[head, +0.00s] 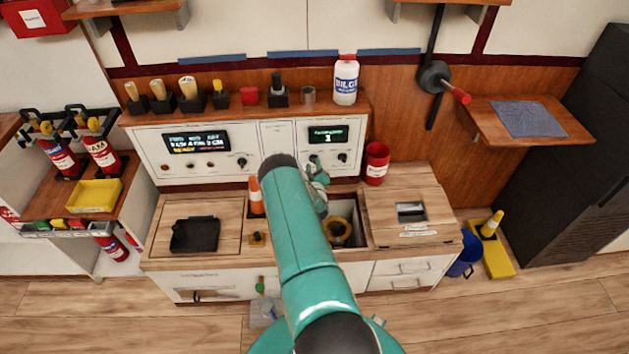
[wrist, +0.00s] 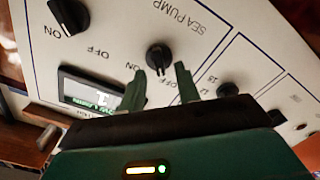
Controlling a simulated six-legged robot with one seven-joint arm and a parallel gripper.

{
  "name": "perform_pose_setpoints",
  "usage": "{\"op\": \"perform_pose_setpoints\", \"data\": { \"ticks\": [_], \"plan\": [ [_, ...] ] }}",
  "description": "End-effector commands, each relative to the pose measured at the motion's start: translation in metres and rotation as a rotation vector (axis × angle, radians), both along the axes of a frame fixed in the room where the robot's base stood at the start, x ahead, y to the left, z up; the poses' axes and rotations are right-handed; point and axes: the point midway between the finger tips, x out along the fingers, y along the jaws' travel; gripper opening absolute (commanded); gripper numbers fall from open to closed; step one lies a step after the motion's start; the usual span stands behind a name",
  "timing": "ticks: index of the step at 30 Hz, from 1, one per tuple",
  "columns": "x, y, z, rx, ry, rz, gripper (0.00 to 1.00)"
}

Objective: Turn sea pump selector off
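The sea pump selector (wrist: 158,56) is a round black knob on the white panel, below the SEA PUMP lettering (wrist: 200,17) in the wrist view. ON and OFF labels are beside it. A light mark shows on the knob, but I cannot tell surely which label it points to. My gripper (wrist: 167,72) is open, its two green fingers apart and empty. The fingertips are just below the knob in the picture; I cannot tell whether they touch it. In the head view my gripper (head: 318,182) is in front of the right panel, and my arm hides part of the panel.
Another black knob (wrist: 70,15) with ON and OFF labels and a small dark knob (wrist: 228,90) flank the selector. A lit display (wrist: 88,92) is close by. A red can (head: 377,165) and an orange cone (head: 256,197) stand on the counter near my arm.

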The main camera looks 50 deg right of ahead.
Motion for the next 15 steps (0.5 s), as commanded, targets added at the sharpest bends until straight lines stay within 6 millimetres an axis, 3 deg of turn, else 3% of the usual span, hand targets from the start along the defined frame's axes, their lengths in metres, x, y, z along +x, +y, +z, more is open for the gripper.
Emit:
{"op": "perform_pose_setpoints", "data": {
  "ticks": [15],
  "plan": [
    [-0.069,0.080,0.000,0.002,0.002,0.002,0.33]
  ]
}}
